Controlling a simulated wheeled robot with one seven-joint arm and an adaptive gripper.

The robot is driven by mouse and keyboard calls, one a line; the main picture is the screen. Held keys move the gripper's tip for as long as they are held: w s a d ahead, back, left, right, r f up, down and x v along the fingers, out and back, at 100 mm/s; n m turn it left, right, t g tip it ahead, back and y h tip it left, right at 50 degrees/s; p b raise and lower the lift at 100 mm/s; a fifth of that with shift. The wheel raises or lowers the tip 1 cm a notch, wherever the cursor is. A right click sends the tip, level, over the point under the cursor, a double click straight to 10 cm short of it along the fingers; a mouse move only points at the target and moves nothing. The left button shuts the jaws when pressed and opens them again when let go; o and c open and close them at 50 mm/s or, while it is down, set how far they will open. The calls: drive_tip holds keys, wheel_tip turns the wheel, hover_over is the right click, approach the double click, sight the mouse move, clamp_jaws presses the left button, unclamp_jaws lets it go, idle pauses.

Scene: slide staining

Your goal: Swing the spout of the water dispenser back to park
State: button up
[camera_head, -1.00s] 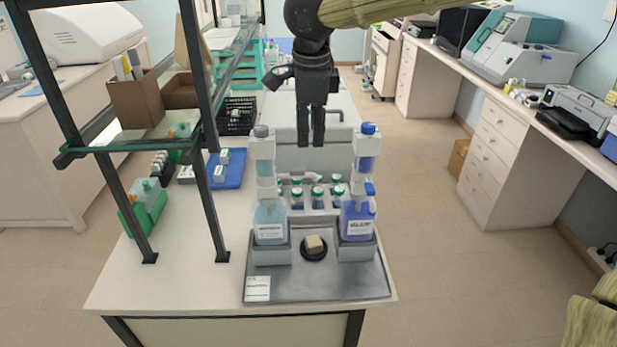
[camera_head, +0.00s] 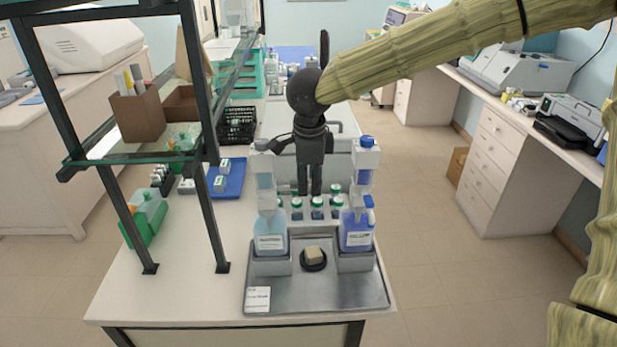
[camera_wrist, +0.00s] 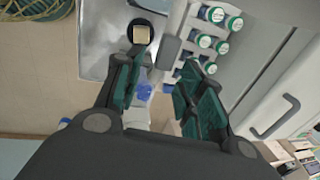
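Two dispenser bottles stand in grey holders on a steel tray. The left one (camera_head: 270,238) holds pale, watery liquid under a grey cap; the right one (camera_head: 356,234) holds deep blue liquid under a blue cap. Their labels are too small to read. The pale bottle's spout cannot be clearly made out. My gripper (camera_head: 309,187) points down between the two dispensers, towards their far side, above the row of jars. In the wrist view its fingers (camera_wrist: 158,88) are apart with nothing held between them. A blue dispenser part (camera_wrist: 145,91) shows beyond the gap.
The steel tray (camera_head: 315,292) carries a small beige block (camera_head: 313,254) on a round black stand. Several green-capped jars (camera_head: 317,208) stand behind it. A glass shelf frame (camera_head: 203,205) rises at left. A blue tray (camera_head: 228,178) lies beyond it.

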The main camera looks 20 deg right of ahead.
drive_tip(key=shift+f, duration=0.2)
clamp_jaws()
idle(0.3)
